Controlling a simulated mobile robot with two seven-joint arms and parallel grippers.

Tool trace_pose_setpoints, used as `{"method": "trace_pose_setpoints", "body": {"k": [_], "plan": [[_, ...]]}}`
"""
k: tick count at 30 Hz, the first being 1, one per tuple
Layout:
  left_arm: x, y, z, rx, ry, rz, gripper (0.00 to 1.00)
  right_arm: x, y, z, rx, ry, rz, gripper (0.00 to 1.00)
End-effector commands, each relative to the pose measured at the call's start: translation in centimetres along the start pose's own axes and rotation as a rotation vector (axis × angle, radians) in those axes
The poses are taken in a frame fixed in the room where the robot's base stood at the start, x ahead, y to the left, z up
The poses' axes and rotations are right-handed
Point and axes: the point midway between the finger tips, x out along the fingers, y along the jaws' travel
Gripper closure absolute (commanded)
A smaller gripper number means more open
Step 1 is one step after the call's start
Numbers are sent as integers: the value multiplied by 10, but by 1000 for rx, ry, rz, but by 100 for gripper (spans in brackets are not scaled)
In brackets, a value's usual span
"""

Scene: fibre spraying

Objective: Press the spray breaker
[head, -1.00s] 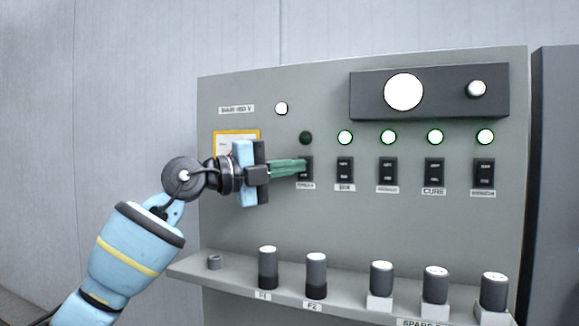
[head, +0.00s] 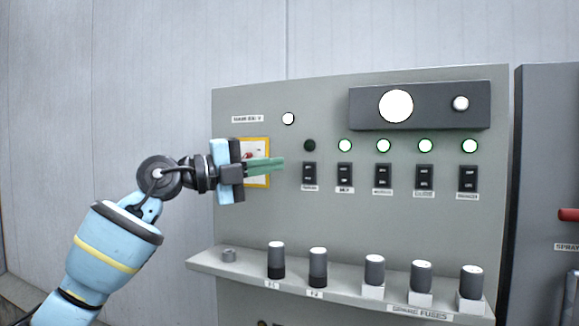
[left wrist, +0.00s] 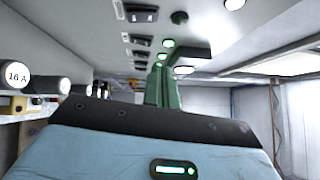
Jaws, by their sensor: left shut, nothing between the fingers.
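The grey panel (head: 250,108) carries a row of several black breakers. The leftmost breaker (head: 310,176), whose small label is too blurred to read for sure, sits below a dark lamp (head: 310,146). The other breakers have lit green-rimmed lamps above them. My left gripper (head: 282,163) has green fingers shut with nothing between them. My right gripper is not in view.
A shelf (head: 205,262) juts out below the breakers and bears several cylindrical fuses, such as the left one (head: 276,258). A dark box (head: 430,108) with a round white light sits above the breakers. A red handle (head: 569,214) shows on a cabinet at right.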

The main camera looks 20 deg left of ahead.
Motion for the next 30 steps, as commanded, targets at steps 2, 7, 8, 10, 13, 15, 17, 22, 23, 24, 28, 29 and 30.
{"method": "trace_pose_setpoints", "body": {"k": [2,7,8,10,13,15,17,22,23,24,28,29,30], "plan": [[-16,2,2,-3,-3,5,100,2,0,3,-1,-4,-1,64],[-42,-4,2,-3,-2,5,100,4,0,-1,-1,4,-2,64],[-46,-5,2,-3,-2,5,100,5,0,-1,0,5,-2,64],[-52,-7,2,-3,-1,3,100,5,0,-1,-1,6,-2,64],[-57,-8,2,-3,-1,3,100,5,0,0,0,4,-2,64],[-59,-9,2,-3,-1,3,100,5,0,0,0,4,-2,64],[-59,-9,1,-3,0,3,100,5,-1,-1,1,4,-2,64],[-59,-10,1,-3,0,3,100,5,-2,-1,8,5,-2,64],[-59,-10,1,-3,0,2,100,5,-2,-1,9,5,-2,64],[-59,-10,1,-3,0,2,100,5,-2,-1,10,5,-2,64],[-59,-10,1,-3,0,2,100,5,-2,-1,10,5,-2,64],[-59,-10,1,-3,0,2,100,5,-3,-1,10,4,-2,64],[-59,-10,1,-3,0,2,100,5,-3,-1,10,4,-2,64]]}}
